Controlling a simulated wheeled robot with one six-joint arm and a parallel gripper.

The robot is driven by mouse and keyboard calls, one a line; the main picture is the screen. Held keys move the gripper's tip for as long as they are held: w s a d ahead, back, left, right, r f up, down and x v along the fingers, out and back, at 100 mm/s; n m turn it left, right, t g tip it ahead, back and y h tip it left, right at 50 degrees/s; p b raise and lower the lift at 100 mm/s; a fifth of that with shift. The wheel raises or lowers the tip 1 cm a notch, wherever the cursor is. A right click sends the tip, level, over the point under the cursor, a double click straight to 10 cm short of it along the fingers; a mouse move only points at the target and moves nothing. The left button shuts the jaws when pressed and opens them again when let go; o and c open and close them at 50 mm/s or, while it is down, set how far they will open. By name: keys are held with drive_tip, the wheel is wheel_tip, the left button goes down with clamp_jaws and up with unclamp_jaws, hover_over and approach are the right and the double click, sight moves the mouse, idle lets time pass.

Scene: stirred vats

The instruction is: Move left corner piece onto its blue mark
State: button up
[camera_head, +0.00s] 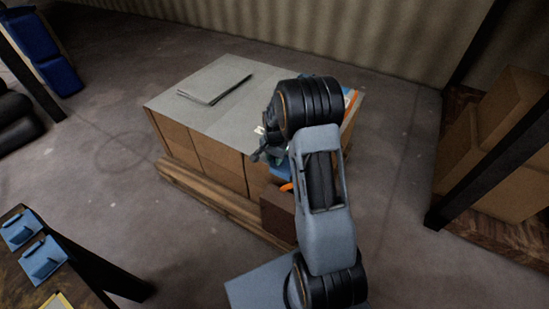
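My gripper (265,149) hangs by the near right side of a load of brown cartons, partly hidden by my own arm. Its fingers are small and dark, and I cannot tell whether they are open or shut. A blue patch (281,171) shows just beneath it beside the arm; whether it is a mark, a piece or part of my arm is unclear. Two blue angled pieces, one farther (19,231) and one nearer (42,261), lie on a dark table at the lower left, well away from my gripper. I cannot tell which is the left corner piece.
The carton load (218,160) stands on a wooden pallet (205,194), with a grey sheet (216,84) on its pale top. An orange strip (351,108) shows at its right edge. A dark post (490,165) and more cartons (515,110) stand right. Floor between table and pallet is clear.

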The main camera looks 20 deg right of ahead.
drive_tip(key=shift+o, duration=1)
drive_tip(key=s+a+r+n+t+p, duration=0.1)
drive_tip(key=s+a+r+n+p, duration=0.3)
drive_tip(key=r, duration=0.7)
drive_tip(key=s+r+m+p, duration=0.1)
drive_tip(key=r+p, duration=0.5)
drive_tip(key=r, duration=0.5)
drive_tip(key=s+a+r+n+t+p, duration=0.1)
drive_tip(key=s+r+n+p, duration=0.3)
drive_tip(key=r, duration=0.7)
drive_tip(key=s+a+r+n+t+p, duration=0.1)
drive_tip(key=s+a+r+n+p, duration=0.3)
drive_tip(key=s+r+p, duration=0.7)
wheel_tip(320, 180, up, 2)
drive_tip(key=shift+s+a+r+t+p, duration=0.2)
drive_tip(key=shift+a+t+p, duration=0.1)
drive_tip(key=shift+a+p, duration=0.4)
